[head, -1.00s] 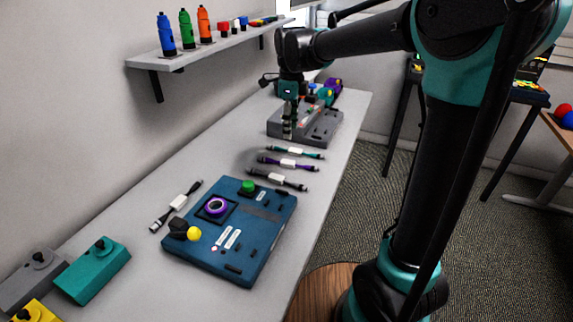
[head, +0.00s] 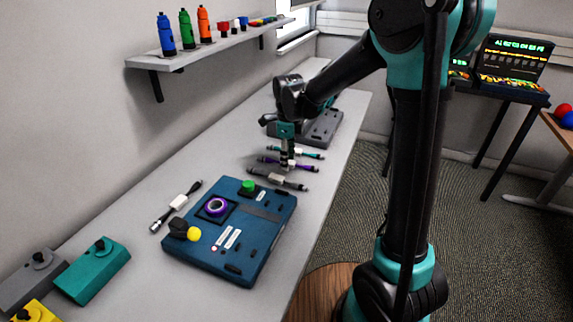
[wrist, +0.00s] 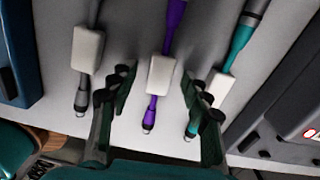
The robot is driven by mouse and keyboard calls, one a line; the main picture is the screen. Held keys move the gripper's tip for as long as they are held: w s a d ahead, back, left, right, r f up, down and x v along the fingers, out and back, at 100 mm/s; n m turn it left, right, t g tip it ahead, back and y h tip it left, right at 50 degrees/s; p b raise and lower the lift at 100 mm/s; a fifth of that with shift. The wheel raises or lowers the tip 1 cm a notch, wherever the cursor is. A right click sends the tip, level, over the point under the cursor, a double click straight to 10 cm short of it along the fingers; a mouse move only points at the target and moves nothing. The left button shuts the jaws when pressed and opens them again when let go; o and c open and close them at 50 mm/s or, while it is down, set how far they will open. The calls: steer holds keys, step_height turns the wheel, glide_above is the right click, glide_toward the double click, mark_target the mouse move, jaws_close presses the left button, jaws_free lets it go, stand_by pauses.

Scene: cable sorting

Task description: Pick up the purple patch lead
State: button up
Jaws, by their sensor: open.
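The purple patch lead (head: 304,168) lies on the grey bench between a dark lead and a teal lead. In the wrist view the purple lead (wrist: 175,28) runs lengthwise, with a white label block (wrist: 161,75) around it and a plug at its near end. My gripper (head: 286,165) is low over the purple lead in the head view and hides part of it. In the wrist view my gripper (wrist: 158,88) is open, with one finger on each side of the white block. Nothing is held. Whether the fingertips touch the bench I cannot tell.
The dark lead (wrist: 85,18) lies left of the fingers and the teal lead (wrist: 240,40) lies close by the right finger. A blue panel (head: 262,235) stands nearer, and a grey fixture (head: 325,128) farther. A shelf (head: 205,48) overhangs on the left.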

steer(key=shift+f, duration=0.1)
jaws_close()
stand_by(0.3)
